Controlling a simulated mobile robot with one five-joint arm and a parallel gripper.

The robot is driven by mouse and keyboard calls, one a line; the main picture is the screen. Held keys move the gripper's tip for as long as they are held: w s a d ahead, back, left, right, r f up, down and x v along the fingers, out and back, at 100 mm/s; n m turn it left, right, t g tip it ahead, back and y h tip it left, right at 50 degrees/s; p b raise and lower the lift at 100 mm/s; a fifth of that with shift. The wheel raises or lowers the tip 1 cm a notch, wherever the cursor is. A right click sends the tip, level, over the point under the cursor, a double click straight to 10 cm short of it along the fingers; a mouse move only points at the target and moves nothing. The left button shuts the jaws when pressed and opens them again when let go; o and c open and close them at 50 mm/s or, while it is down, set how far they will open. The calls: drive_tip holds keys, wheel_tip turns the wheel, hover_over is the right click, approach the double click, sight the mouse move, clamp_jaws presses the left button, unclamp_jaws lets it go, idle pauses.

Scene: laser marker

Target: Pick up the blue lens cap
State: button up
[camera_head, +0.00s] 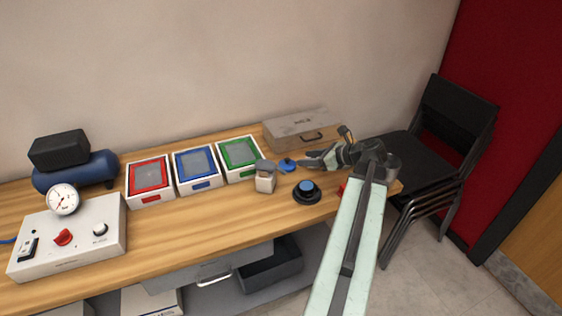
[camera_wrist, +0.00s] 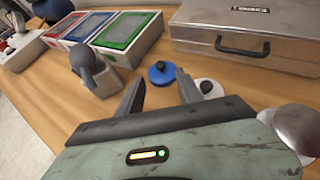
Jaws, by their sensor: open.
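The blue lens cap (camera_head: 287,165) is a small round disc with a knob, lying on the wooden table in front of the metal case. In the wrist view the blue lens cap (camera_wrist: 162,73) lies beyond my fingertips, between them in the picture. My gripper (camera_head: 312,159) comes in from the right, low over the table, with its fingers pointing toward the cap. In the wrist view my gripper (camera_wrist: 160,85) is open and empty, its two fingers spread apart. A white round piece with a dark knob (camera_wrist: 208,88) sits beside the right finger, partly hidden.
A grey-topped block (camera_head: 265,177) stands left of the cap. A black round base with a blue top (camera_head: 307,191) sits nearer the table's front edge. The metal case (camera_head: 300,130) is behind. Red, blue and green trays (camera_head: 239,175) stand left. Black chairs (camera_head: 440,150) are right.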

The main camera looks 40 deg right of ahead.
sight(289, 159)
drive_tip(key=shift+w+a, duration=0.25)
drive_tip(key=shift+w, duration=0.15)
drive_tip(key=b+x, duration=0.2)
drive_tip(key=x, duration=0.1)
drive_tip(key=b+x, duration=0.2)
drive_tip(key=x, duration=0.2)
drive_tip(key=shift+w+d+f, duration=0.15)
drive_tip(key=shift+f, duration=0.2)
drive_tip(key=shift+r, duration=0.15)
clamp_jaws()
